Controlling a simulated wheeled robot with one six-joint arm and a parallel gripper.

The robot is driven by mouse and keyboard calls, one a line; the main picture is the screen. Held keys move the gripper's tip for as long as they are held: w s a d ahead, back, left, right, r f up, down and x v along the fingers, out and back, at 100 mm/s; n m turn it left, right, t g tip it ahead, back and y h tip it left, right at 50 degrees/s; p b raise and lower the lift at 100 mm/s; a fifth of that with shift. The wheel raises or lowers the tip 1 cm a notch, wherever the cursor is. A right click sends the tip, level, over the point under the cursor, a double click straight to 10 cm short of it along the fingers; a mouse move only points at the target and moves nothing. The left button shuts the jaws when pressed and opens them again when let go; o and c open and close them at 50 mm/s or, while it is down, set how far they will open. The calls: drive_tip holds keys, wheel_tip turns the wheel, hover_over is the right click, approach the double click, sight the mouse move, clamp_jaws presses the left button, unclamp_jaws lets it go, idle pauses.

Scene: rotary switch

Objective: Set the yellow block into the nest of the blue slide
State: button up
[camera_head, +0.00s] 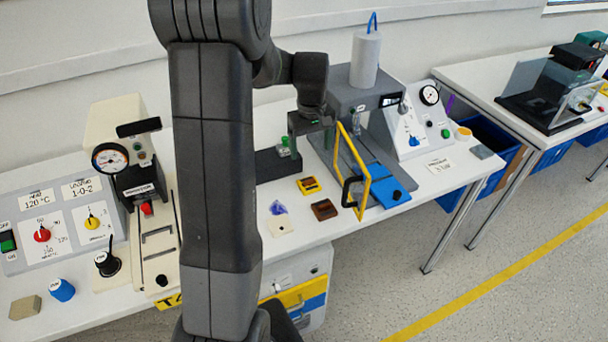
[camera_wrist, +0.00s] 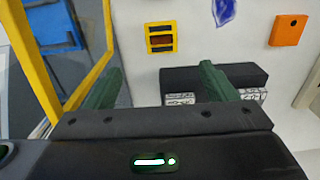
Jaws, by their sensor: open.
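The yellow block (camera_head: 309,186), a small piece with dark bands, lies on the white table. In the wrist view the yellow block (camera_wrist: 161,30) sits beyond my fingertips and shows a reddish-brown middle. The blue slide (camera_head: 375,172) lies to its right in the head view, at the foot of the press, with a dark knob near its front. Part of the blue slide (camera_wrist: 45,30) shows at the wrist view's upper left. I cannot make out its nest clearly. My gripper (camera_head: 309,128) is open and empty above the table, behind the yellow block; its fingers (camera_wrist: 165,82) are spread.
A yellow guard frame (camera_head: 364,165) with a black handle stands upright between my gripper and the slide. A dark rack (camera_wrist: 212,78) lies below my fingers. A brown block (camera_head: 324,209), a purple piece (camera_head: 278,208) and a cream block (camera_head: 279,225) lie nearby. An orange block (camera_wrist: 287,30) shows too.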

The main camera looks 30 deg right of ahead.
sight(310, 185)
drive_tip(key=f, duration=0.4)
drive_tip(key=f+p, duration=0.1)
drive_tip(key=f, duration=0.8)
drive_tip(key=shift+s+a+f, duration=0.1)
drive_tip(key=shift+s+a, duration=0.05)
drive_tip(key=shift+s, duration=0.1)
drive_tip(key=c, duration=1.1)
